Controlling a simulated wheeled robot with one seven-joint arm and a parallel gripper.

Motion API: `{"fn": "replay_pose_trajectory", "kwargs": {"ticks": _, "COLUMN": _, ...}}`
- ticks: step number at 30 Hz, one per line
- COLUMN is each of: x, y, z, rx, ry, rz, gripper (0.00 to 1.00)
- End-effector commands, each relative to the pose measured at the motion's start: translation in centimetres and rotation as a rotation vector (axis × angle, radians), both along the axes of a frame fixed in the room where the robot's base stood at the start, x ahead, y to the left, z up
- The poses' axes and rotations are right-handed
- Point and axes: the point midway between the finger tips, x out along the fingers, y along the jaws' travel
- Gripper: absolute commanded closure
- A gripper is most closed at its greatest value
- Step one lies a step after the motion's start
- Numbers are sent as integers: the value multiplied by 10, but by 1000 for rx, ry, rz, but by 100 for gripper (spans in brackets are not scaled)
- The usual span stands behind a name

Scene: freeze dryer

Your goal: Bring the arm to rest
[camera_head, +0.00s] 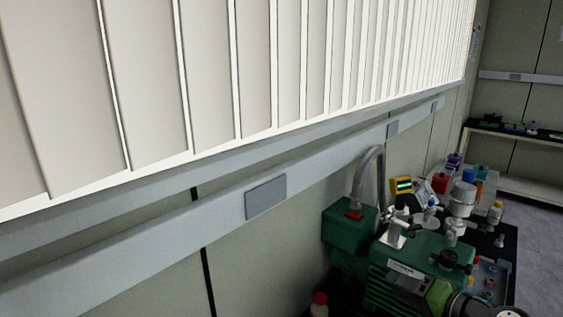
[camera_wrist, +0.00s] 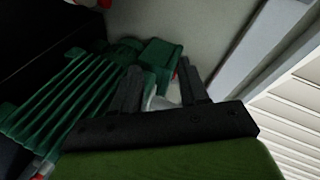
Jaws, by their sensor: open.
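My gripper (camera_wrist: 158,64) shows in the wrist view, with two dark fingers standing apart on a dark bar. It is open, and I see nothing held between the fingers. A green ribbed machine (camera_wrist: 72,98) lies beyond it on the left, with a smaller green block (camera_wrist: 160,54) behind the fingers. How far the fingers are from these cannot be told. In the head view I cannot make out the fingers.
The green machine (camera_head: 408,268) with a grey hose (camera_head: 364,172) stands at lower right in the head view. Bottles and small items, including a red container (camera_head: 440,182), crowd the bench behind it. A wall with a grey rail (camera_head: 150,236) and white blinds (camera_head: 145,65) fills the left.

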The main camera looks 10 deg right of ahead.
Motion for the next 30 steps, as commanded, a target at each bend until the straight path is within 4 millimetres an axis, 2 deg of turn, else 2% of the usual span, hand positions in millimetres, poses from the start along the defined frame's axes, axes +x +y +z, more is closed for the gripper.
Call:
{"fn": "replay_pose_trajectory", "kwargs": {"ticks": 1, "x": 0, "y": 45, "z": -7, "rx": -132, "ry": 102, "rz": 111, "gripper": 56}}
{"fn": "replay_pose_trajectory", "kwargs": {"ticks": 3, "x": -14, "y": 87, "z": -17, "rx": -301, "ry": 230, "rz": 217, "gripper": 56}}
{"fn": "replay_pose_trajectory", "kwargs": {"ticks": 6, "x": -45, "y": 128, "z": -19, "rx": -537, "ry": 362, "rz": 320, "gripper": 56}}
{"fn": "replay_pose_trajectory", "kwargs": {"ticks": 10, "x": -98, "y": 159, "z": -2, "rx": -799, "ry": 453, "rz": 374, "gripper": 56}}
{"fn": "replay_pose_trajectory", "kwargs": {"ticks": 15, "x": -176, "y": 172, "z": 26, "rx": -991, "ry": 460, "rz": 356, "gripper": 56}}
{"fn": "replay_pose_trajectory", "kwargs": {"ticks": 19, "x": -216, "y": 168, "z": 32, "rx": -1018, "ry": 441, "rz": 344, "gripper": 56}}
{"fn": "replay_pose_trajectory", "kwargs": {"ticks": 22, "x": -228, "y": 165, "z": 32, "rx": -1016, "ry": 436, "rz": 341, "gripper": 56}}
{"fn": "replay_pose_trajectory", "kwargs": {"ticks": 30, "x": -229, "y": 165, "z": 33, "rx": -1015, "ry": 438, "rz": 340, "gripper": 56}}
